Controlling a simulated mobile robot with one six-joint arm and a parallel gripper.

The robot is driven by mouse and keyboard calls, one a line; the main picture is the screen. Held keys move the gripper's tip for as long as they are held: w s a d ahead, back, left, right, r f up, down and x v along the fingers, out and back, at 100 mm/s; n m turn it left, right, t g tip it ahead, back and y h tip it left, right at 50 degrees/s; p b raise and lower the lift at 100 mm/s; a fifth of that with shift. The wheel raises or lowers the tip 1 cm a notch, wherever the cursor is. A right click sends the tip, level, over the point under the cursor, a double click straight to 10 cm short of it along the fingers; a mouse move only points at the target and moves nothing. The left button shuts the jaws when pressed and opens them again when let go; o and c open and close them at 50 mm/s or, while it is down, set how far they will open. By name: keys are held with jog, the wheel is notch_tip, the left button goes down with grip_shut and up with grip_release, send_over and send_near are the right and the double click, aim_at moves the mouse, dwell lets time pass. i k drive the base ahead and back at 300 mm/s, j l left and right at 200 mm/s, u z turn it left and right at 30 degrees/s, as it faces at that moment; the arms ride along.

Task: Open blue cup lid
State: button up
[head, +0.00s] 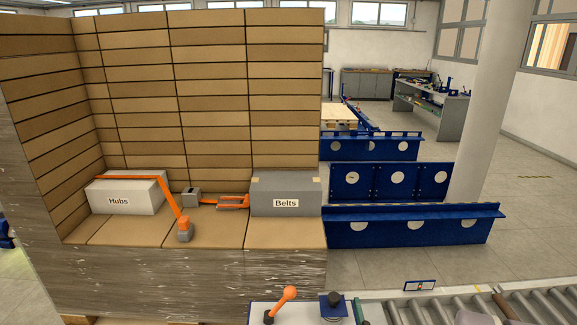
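A small blue piece (333,311) with a dark round knob on top stands on a pale panel (262,309) at the bottom edge of the head view. It may be the blue cup with its lid, but it is too small to tell. The knob sits down on the blue part, and no gap shows between them. No other cup is visible. My gripper is not in view.
An orange-knobbed lever (284,299) stands left of the blue piece. A roller conveyor (450,309) runs to the right. Behind is a carton stack with a Hubs box (120,199), a Belts box (288,186) and orange straps (168,202). Blue frames (405,228) stand at right.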

aim_at(333, 304)
jog(key=i+l+u, duration=0.1)
jog(key=l+u, duration=0.25)
jog(key=l, duration=0.15)
jog(key=l+u, duration=0.4)
jog(key=l, duration=0.1)
